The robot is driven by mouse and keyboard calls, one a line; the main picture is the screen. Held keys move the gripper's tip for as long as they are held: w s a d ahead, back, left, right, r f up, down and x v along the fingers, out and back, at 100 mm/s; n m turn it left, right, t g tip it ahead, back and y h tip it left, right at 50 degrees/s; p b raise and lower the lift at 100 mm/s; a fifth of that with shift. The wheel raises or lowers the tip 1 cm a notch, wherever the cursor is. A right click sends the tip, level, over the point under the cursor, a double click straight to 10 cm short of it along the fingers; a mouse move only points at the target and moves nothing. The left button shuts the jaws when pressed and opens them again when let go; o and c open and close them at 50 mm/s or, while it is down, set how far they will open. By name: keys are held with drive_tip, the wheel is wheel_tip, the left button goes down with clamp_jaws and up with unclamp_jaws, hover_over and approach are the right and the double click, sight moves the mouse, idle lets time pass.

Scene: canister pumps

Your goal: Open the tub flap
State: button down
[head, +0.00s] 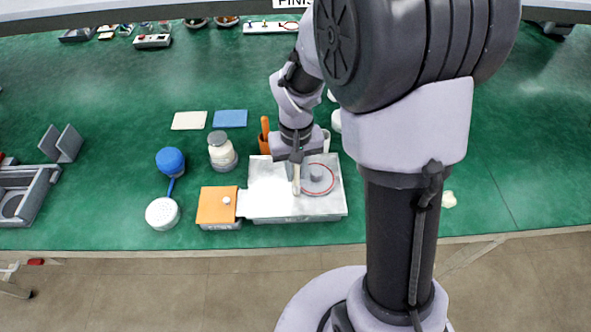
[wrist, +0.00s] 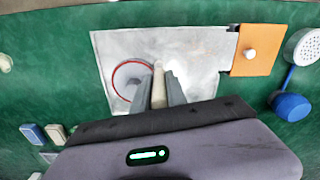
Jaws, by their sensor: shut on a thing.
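The tub (head: 221,226) stands at the left end of a metal tray. Its orange flap (head: 217,204) lies flat over the top, with a small pale knob (head: 227,200) on it. The flap also shows at the upper right of the wrist view (wrist: 258,50), clear of my fingers. My gripper (wrist: 158,82) is over the tray, to the right of the flap in the head view. It is shut on a beige stick-like piece (wrist: 159,92). The piece also shows in the head view (head: 296,181). The inside of the tub is hidden.
The metal tray (head: 262,190) carries a red ring (head: 331,181) beside the gripper. A white-lidded jar (head: 221,150), a blue-capped item (head: 170,160) and a white perforated disc (head: 162,213) stand to the left. An orange-handled thing (head: 265,134) is behind the tray. The green mat in front is narrow.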

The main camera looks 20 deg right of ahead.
drive_tip(key=shift+f, duration=0.2)
drive_tip(key=c, duration=1.3)
unclamp_jaws()
